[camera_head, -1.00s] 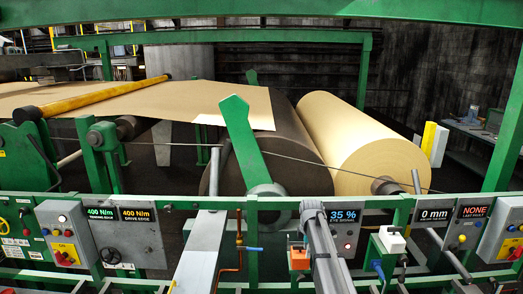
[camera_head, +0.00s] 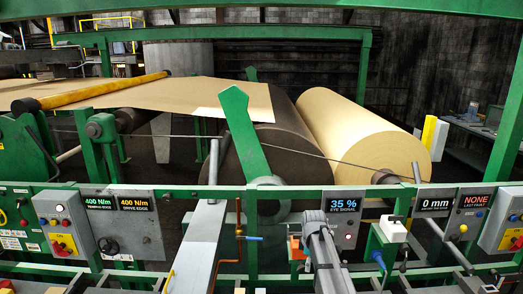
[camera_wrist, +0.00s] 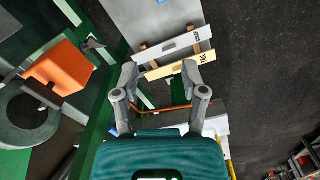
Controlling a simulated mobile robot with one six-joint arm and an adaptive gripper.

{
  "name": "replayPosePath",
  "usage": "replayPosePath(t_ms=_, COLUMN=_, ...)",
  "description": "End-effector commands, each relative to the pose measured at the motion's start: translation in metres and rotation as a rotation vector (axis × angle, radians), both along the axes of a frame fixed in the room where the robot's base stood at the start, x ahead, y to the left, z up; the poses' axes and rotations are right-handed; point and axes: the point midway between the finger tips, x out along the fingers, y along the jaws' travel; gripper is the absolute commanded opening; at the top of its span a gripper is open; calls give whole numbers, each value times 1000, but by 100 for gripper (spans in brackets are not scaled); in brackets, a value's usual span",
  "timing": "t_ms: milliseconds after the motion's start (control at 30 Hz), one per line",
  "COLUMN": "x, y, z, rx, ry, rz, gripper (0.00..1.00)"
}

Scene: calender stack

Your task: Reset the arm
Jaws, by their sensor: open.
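My gripper (camera_wrist: 160,78) shows in the wrist view with its two grey fingers spread wide apart. Nothing is held between them. Beyond the fingertips are pale labelled boards (camera_wrist: 172,46) and a thin orange rod passes behind the fingers. In the head view my grey arm rises at the bottom centre, in front of the 35 % eye signal panel (camera_head: 344,205). I cannot make out the fingers in the head view.
A green rail with control boxes (camera_head: 65,225) crosses the front. Behind it are a dark roll (camera_head: 285,140), a tan roll (camera_head: 350,130) and a brown sheet (camera_head: 200,95). An orange box (camera_wrist: 60,68) is left of the gripper.

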Motion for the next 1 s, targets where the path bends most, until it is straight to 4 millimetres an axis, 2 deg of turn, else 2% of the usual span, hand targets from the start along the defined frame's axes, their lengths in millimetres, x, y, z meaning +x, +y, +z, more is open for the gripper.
replayPosePath(t_ms=33, x=-18, y=0, z=-17, rx=0, ry=0, rz=-54, gripper=56)
replayPosePath(t_ms=100, x=-35, y=1, z=-31, rx=0, ry=0, rz=-142, gripper=56)
replayPosePath(t_ms=700, x=-178, y=3, z=-136, rx=-1, ry=0, rz=-912, gripper=56)
replayPosePath(t_ms=900, x=-211, y=3, z=-158, rx=-2, ry=-1, rz=-1107, gripper=56)
replayPosePath(t_ms=1000, x=-219, y=3, z=-163, rx=-2, ry=-1, rz=-1162, gripper=56)
